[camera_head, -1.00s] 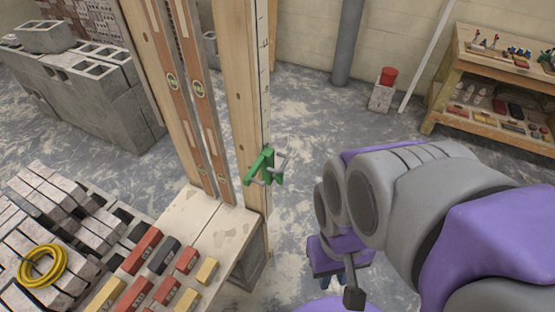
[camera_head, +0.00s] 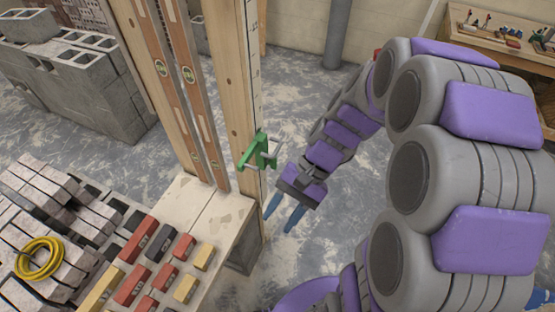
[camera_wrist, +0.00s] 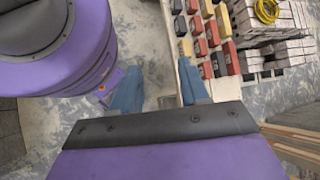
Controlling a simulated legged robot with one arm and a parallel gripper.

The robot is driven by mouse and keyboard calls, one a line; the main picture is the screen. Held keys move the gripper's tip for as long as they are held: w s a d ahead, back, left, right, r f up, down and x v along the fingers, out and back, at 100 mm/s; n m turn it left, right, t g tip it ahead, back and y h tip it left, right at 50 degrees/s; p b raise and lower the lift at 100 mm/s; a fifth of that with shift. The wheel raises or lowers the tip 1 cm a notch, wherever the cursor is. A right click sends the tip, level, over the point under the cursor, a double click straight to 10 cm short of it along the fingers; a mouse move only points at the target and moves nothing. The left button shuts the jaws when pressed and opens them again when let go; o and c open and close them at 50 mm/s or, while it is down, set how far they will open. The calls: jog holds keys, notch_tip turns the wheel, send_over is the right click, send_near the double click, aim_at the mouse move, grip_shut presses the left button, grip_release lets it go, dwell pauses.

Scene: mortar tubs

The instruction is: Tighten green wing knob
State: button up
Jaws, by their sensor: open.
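The green wing knob belongs to a green clamp (camera_head: 259,152) fixed on the wooden post (camera_head: 238,90) with the ruled edge. Small grey bars stick out of the clamp's right side, and I cannot make out the wings of the knob clearly. In the head view my gripper (camera_head: 281,215) is open and empty, just below and to the right of the clamp, with its blue fingers pointing down. In the wrist view the two blue fingers (camera_wrist: 160,90) stand apart with nothing between them. The clamp is not visible in the wrist view.
Below the post is a pale bench (camera_head: 200,205). Colored blocks (camera_head: 155,255), a yellow hose coil (camera_head: 40,258) and grey bricks lie at left. Two spirit levels (camera_head: 185,90) lean beside the post. Concrete blocks (camera_head: 75,75) stand behind.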

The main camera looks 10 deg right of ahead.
aim_at(272, 162)
jog(key=w+d+f+m+t+y, duration=0.3)
jog(key=w+d+f+m+y, duration=0.15)
jog(key=w, duration=0.25)
jog(key=w+d+f+m+t+y, duration=0.25)
jog(key=w+f+m, duration=0.2)
jog(key=w, duration=0.35)
jog(key=w+d+f+m+t, duration=0.2)
jog(key=d+f+m+t, duration=0.3)
jog(key=d+f, duration=0.15)
jog(key=w+d+f+m+t, duration=0.3)
jog(key=d+f+m+t, duration=0.2)
jog(key=d, duration=0.2)
jog(key=b+x, duration=0.1)
jog(key=x, duration=1.6)
jog(key=shift+s+a+f+b, duration=0.25)
jog(key=shift+a+f+b, duration=0.1)
jog(key=shift+f, duration=0.1)
jog(key=shift+g, duration=0.25)
grip_shut()
